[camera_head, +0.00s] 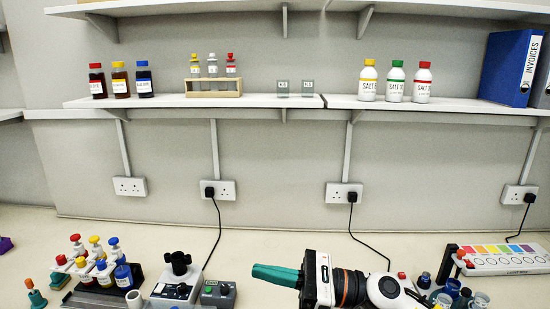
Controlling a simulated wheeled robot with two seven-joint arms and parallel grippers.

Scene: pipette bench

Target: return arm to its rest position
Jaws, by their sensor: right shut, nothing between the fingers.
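My right gripper (258,272) is in the head view at the bottom middle, over the bench (150,222). Its teal fingers are shut, point left and hold nothing. The wrist behind it, black and white with an orange ring, extends to the right and hides part of the bench. The fingers are just right of a small control box (219,293) with a green button and do not appear to touch anything. My left gripper is not in the frame.
A rack (95,297) of colour-capped bottles stands at the lower left, beside a black-topped device (178,280). Small bottles (462,298) and a colour-chart box (500,258) are right of my wrist. Wall shelves (240,101) hold bottles and vials. The bench behind my gripper is mostly clear; a cable crosses it.

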